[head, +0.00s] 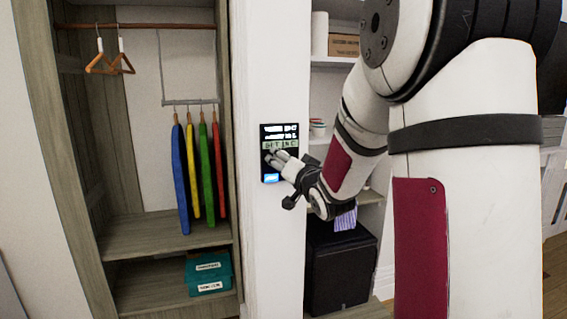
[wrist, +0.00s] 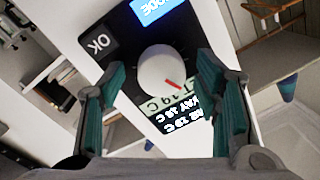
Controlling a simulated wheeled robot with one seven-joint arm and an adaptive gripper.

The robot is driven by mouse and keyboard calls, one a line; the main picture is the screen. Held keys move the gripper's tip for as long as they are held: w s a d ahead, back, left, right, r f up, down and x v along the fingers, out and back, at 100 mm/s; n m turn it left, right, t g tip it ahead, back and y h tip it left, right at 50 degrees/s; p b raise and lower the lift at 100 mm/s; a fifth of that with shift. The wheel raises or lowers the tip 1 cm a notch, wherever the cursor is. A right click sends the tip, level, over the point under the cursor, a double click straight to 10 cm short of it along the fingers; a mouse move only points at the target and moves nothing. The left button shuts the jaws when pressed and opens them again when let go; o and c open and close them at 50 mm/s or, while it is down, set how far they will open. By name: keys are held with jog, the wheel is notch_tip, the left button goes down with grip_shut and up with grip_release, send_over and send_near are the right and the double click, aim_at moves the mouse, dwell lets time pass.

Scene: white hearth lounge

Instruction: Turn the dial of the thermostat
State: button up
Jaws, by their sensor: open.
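The thermostat (head: 267,132) is a black panel on the narrow white wall, with white text, a pale green readout and a blue button. In the head view my gripper (head: 279,159) is in front of its middle and hides the dial. In the wrist view the thermostat (wrist: 121,48) appears turned round. Its round white dial (wrist: 160,68) with a red mark lies between the two fingers of my gripper (wrist: 164,88). The fingers are open, one on each side of the dial, with a visible gap on each side. I cannot tell how far the fingertips are from the panel.
An open wardrobe (head: 112,170) with hangers, several coloured hanging pieces and a teal box (head: 208,273) stands left of the wall. Right of it are shelves (head: 335,62) with boxes and a black cube (head: 340,268) below. My arm fills the right side.

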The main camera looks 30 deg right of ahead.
jog(key=shift+w, duration=0.1)
jog(key=c, duration=1.1)
jog(key=shift+c, duration=0.2)
jog(key=shift+n, duration=0.3)
jog(key=shift+n+g+h+b, duration=0.3)
jog(key=shift+n+g+b, duration=0.2)
jog(key=shift+n+b, duration=4.7)
jog(key=n+p, duration=0.2)
jog(key=shift+r+n, duration=0.1)
jog(key=shift+n, duration=0.3)
